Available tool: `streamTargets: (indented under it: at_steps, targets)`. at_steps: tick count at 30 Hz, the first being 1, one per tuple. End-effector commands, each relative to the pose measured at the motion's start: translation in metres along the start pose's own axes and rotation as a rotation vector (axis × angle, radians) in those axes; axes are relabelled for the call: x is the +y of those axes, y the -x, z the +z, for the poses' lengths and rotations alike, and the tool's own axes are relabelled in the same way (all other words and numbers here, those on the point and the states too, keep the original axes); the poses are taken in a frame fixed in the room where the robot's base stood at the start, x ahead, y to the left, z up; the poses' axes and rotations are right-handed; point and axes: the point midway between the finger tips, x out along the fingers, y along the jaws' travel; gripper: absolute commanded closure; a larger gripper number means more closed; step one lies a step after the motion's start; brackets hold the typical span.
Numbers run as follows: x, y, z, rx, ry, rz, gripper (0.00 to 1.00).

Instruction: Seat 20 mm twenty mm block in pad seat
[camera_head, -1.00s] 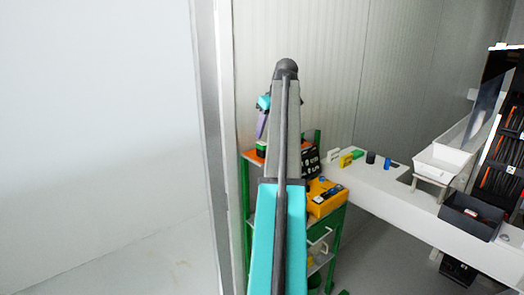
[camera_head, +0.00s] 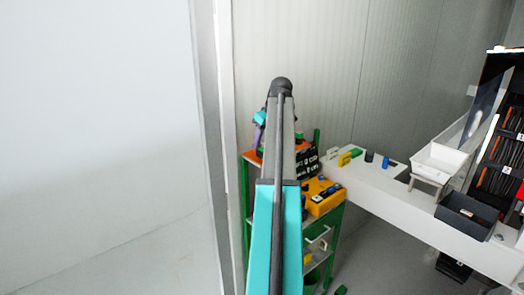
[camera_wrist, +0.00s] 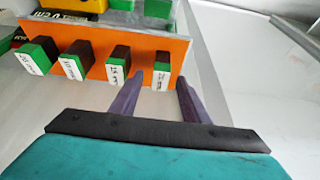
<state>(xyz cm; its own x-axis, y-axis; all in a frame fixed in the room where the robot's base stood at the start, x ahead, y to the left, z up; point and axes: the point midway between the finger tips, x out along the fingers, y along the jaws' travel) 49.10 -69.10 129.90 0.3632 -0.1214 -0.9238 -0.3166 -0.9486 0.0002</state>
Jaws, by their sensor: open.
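In the wrist view, several green-and-black blocks with white labels stand in a row along an orange board (camera_wrist: 150,50). In the head view my arm hides most of the gripper and the blocks. I cannot identify the pad seat.
The orange board tops a green-framed shelf cart (camera_head: 246,200). A yellow box (camera_head: 325,198) sits on the cart's right side. A white bench (camera_head: 370,180) holds small blocks, a white tray (camera_head: 438,160) and a dark bin (camera_head: 466,215). A wall edge stands close left of the cart.

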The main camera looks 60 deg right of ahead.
Motion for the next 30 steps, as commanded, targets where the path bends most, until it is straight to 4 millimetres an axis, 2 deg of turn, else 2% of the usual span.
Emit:
streamTargets:
  at_steps: [12,18,20,30]
  targets:
    - [-0.0005,0.0001,-0.0004,0.000,0.000,0.000,0.58]
    - [-0.0007,0.0001,-0.0005,0.000,0.001,0.000,0.92]
    - [-0.0007,0.0001,-0.0005,0.000,0.001,0.000,1.00]
    - [-0.0008,0.0008,-0.0013,0.000,0.001,0.000,1.00]
